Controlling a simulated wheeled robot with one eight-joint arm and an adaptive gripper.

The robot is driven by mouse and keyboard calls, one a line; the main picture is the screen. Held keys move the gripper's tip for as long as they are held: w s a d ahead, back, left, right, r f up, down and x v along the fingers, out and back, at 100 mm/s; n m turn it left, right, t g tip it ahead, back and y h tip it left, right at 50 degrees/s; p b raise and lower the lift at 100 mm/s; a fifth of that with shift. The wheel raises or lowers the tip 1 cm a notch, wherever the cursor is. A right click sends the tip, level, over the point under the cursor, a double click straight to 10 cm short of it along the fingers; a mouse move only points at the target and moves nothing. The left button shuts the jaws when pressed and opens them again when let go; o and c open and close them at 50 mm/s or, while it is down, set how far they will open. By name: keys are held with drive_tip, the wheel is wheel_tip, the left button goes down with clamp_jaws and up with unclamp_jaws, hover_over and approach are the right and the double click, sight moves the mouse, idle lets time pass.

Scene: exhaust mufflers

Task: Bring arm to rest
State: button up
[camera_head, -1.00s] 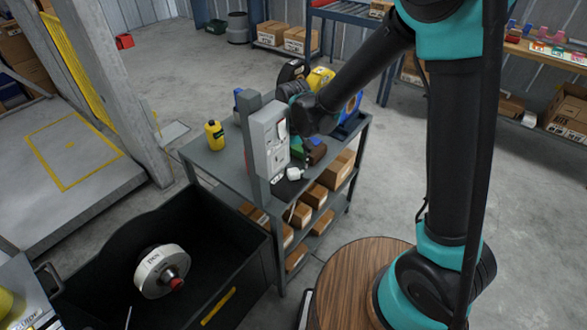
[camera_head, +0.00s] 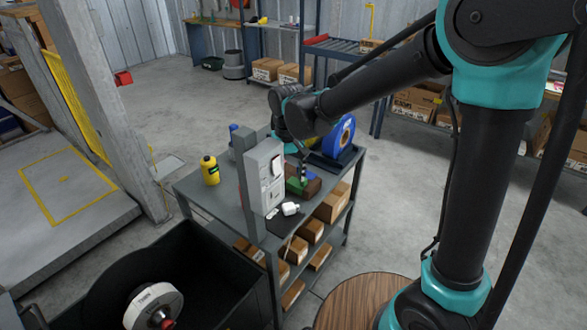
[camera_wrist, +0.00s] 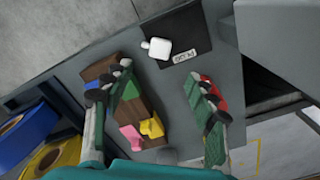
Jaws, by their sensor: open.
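My arm comes in from the right in the head view and bends over the grey cart (camera_head: 215,196). Its wrist end is above the cart top, behind the grey upright box (camera_head: 264,180). In the wrist view my gripper (camera_wrist: 155,90) is open, its two fingers wide apart and nothing held between them. A brown block with green, pink and yellow pieces (camera_wrist: 130,118) is below, near the left finger. A white object (camera_wrist: 157,48) on a dark mat (camera_wrist: 187,30) is farther up in the picture. In the head view the fingers are mostly hidden.
A yellow bottle (camera_head: 210,171) stands on the cart's left side and a blue roll (camera_head: 340,137) at its right. Boxes fill the lower shelves. A black bin (camera_head: 100,290) holding a round white part (camera_head: 153,303) is in front. The floor right of the cart is clear.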

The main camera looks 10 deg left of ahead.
drive_tip(key=w+d+f+m+t, duration=0.1)
drive_tip(key=d+m+t, duration=0.15)
drive_tip(key=d, duration=1.95)
drive_tip(key=s+d+f+m+t, duration=0.1)
drive_tip(key=s+d+f+m, duration=0.1)
drive_tip(key=d, duration=0.5)
drive_tip(key=s+d+f+m, duration=0.2)
drive_tip(key=s+d, duration=0.3)
drive_tip(key=d, duration=0.3)
drive_tip(key=shift+s+f+t, duration=0.15)
drive_tip(key=shift+s+t, duration=0.15)
drive_tip(key=shift+t, duration=0.05)
